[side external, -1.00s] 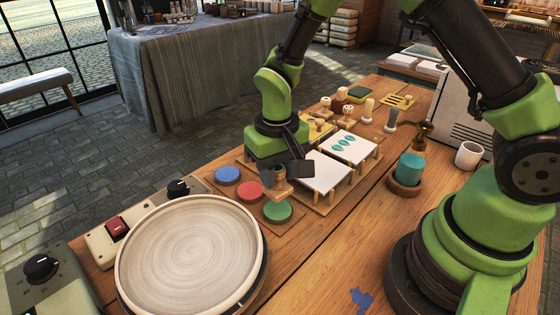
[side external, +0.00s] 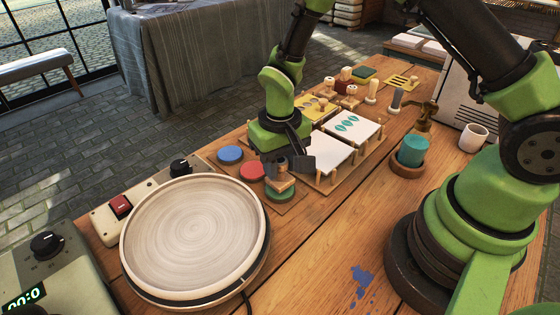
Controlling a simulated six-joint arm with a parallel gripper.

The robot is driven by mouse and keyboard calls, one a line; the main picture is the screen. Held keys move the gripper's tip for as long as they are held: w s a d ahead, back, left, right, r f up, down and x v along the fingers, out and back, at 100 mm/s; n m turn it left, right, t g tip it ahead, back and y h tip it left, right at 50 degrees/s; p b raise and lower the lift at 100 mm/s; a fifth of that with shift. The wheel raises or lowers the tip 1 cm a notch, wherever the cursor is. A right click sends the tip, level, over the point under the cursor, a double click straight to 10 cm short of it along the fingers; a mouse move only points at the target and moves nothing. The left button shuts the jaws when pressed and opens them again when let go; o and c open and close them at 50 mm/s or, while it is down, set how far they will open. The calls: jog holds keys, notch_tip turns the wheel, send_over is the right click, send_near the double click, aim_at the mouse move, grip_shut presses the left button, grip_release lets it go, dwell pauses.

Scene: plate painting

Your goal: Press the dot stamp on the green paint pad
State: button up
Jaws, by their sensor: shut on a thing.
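My gripper (side external: 292,164) is shut on the dot stamp (side external: 281,181), a small wooden stamp held upright with its base down. The stamp is directly over the green paint pad (side external: 281,195) and its base hides much of the pad's top. It looks to be at or just above the pad; I cannot tell whether they touch. The green pad is the front one of a row with a red pad (side external: 252,171) and a blue pad (side external: 230,155) on a wooden board.
A large round plate (side external: 195,235) sits on a turntable to the left. Other wooden stamps (side external: 351,92) stand at the back.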

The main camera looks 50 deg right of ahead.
jog(key=shift+f, duration=0.6)
dwell(1.3)
jog(key=shift+r, duration=3.55)
